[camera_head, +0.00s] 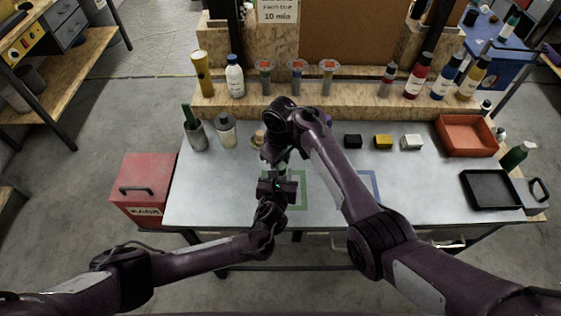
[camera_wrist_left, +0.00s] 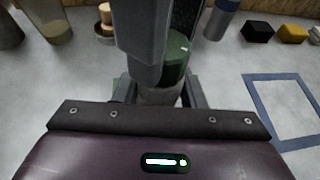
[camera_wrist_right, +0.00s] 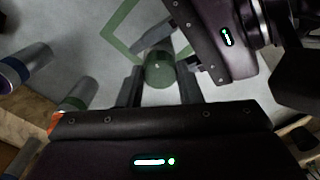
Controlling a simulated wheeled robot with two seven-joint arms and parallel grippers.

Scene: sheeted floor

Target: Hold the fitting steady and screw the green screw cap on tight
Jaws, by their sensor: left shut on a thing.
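The green screw cap (camera_wrist_left: 178,55) sits on top of the grey fitting (camera_wrist_left: 160,96), which stands upright between the fingers of my left gripper (camera_wrist_left: 160,100). My left gripper is shut on the fitting, low over the table. My right gripper (camera_wrist_right: 160,72) comes from above, with one finger on each side of the green cap (camera_wrist_right: 160,70). Its fingers look open, with small gaps to the cap. In the head view my right gripper (camera_head: 275,157) is just above my left gripper (camera_head: 278,184), and the two arms largely hide the fitting and cap.
A green square outline (camera_head: 303,190) and a blue one (camera_head: 373,184) mark the grey table. Bottles and red-topped items line the back ledge. Black, yellow and white blocks (camera_head: 411,142), a red bin (camera_head: 467,135) and a black tray (camera_head: 490,189) stand to the right.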

